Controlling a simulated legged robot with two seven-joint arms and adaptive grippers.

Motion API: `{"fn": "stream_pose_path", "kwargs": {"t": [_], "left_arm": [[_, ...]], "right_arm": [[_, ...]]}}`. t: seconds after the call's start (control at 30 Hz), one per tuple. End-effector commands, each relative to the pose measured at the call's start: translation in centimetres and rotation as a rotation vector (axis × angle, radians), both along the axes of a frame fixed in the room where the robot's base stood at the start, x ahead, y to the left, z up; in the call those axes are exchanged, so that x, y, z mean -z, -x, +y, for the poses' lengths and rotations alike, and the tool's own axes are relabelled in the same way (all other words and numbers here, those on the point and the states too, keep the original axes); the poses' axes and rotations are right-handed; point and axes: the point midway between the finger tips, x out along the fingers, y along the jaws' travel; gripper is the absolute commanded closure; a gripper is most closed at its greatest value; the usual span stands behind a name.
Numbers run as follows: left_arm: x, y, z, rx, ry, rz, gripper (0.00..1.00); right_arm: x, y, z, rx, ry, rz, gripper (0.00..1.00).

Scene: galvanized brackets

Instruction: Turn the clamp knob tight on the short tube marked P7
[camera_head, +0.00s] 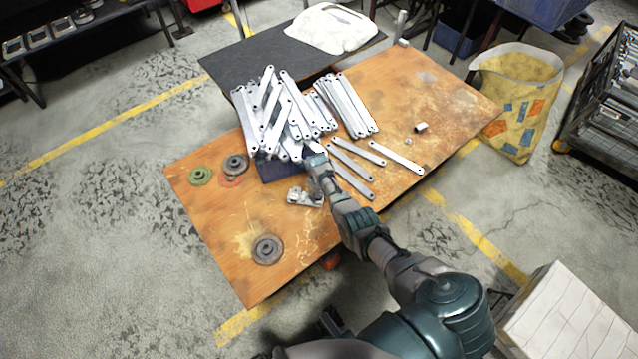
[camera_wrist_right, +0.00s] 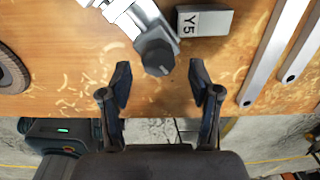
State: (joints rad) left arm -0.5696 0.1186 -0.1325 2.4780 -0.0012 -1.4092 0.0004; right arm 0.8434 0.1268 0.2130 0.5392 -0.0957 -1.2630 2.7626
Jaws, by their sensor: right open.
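A small grey metal clamp assembly (camera_head: 300,198) lies on the wooden table in the head view, just left of my right wrist. In the right wrist view its dark faceted knob (camera_wrist_right: 157,57) sits at the lower end of a light metal body (camera_wrist_right: 130,14). My left gripper is out of view.
Metal bars are heaped on a dark blue bin (camera_head: 275,170) behind the gripper, with loose bars (camera_head: 352,183) to its right. Ring-shaped discs (camera_head: 267,249) lie on the left. A short piece (camera_head: 421,127) lies farther right. The table's front left is mostly clear.

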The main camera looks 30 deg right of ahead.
Motion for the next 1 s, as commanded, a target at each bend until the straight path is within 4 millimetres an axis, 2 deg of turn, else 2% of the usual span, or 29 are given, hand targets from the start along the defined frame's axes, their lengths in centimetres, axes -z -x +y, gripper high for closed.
{"fn": "stream_pose_path", "kwargs": {"t": [0.1,0.4,0.5,0.7,1.0], "left_arm": [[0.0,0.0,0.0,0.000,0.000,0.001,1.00],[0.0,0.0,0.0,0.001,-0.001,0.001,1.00],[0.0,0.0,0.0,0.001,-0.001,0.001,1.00],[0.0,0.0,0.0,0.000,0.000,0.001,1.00],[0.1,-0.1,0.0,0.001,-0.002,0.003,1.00]], "right_arm": [[-1.4,0.2,0.1,0.001,0.000,-0.003,0.38],[-7.6,0.2,0.3,0.001,0.000,-0.002,0.38],[-9.0,0.1,0.4,0.001,0.000,-0.001,0.38],[-10.1,0.2,0.3,0.002,0.000,0.002,0.38],[-10.2,0.2,0.4,0.002,0.000,0.002,0.38]]}}
